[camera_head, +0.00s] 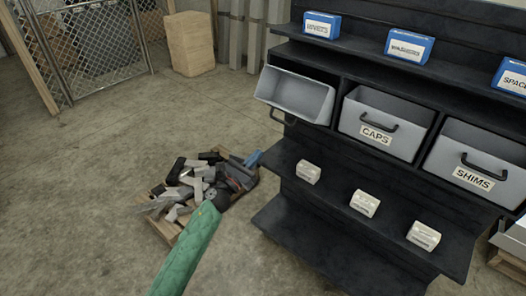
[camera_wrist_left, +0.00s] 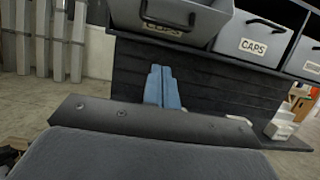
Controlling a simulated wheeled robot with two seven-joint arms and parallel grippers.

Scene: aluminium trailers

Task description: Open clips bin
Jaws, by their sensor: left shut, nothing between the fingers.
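The clips bin (camera_head: 297,94) is the grey leftmost bin in the bin row of the dark shelf rack. It is pulled out and tipped forward, with its empty-looking inside showing in the head view. Its front label is hidden there. In the left wrist view the bin (camera_wrist_left: 205,20) is at the top, with its dark handle (camera_wrist_left: 167,18) and a partly cut label. My left gripper (camera_head: 254,158) is below the bin and left of the rack, apart from the handle. Its blue fingers (camera_wrist_left: 162,87) are shut and empty. My right gripper is not in view.
The caps bin (camera_head: 385,115) and shims bin (camera_head: 480,155) sit to the right. Blue boxes (camera_head: 408,46) stand above and small pale boxes (camera_head: 364,203) below. A wooden tray of dark and grey parts (camera_head: 160,229) lies on the floor. The floor at left is clear.

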